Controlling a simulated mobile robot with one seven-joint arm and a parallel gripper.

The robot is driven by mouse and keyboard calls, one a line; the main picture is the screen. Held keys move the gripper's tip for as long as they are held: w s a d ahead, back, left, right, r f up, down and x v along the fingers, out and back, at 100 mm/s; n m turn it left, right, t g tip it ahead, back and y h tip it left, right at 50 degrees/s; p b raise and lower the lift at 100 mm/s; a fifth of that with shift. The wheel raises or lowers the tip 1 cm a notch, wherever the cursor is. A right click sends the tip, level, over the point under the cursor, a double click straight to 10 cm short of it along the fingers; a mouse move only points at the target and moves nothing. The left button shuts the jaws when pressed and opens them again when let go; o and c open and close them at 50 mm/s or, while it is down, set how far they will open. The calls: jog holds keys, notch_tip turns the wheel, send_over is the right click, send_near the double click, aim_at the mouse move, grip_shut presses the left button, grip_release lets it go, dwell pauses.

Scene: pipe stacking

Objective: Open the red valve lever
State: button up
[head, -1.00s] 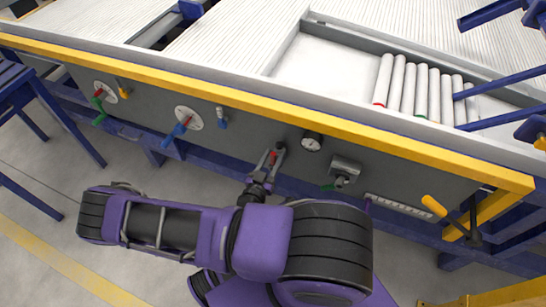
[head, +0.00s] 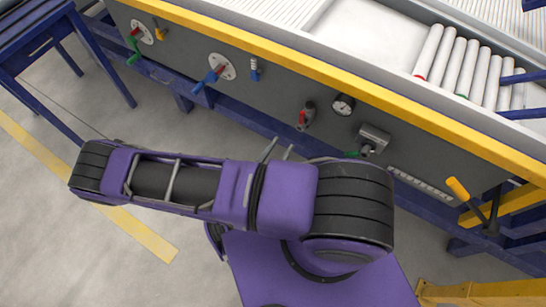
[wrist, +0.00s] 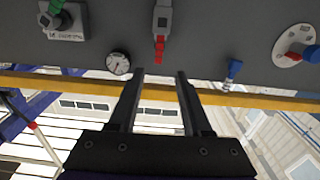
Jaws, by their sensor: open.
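The red valve lever (head: 302,117) is on a small grey valve (head: 308,107) on the dark panel, left of the gauge. In the head view its red part hangs downward, tilted slightly left. In the wrist view the red lever (wrist: 159,49) shows at top centre, beyond and between the fingertips. My gripper (wrist: 160,73) is open and empty, apart from the lever. In the head view only my gripper's fingertips (head: 279,150) show above my purple arm, below and left of the valve; the rest is hidden by the arm.
A gauge (head: 343,104) and a green-handled switch box (head: 373,139) sit right of the valve. A small blue lever (head: 254,69), a larger blue handle (head: 208,78) and a green handle (head: 134,51) are left. A yellow rail (head: 300,69) runs above; a yellow-handled lever (head: 459,190) stands right.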

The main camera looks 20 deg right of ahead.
jog(key=shift+v, duration=2.15)
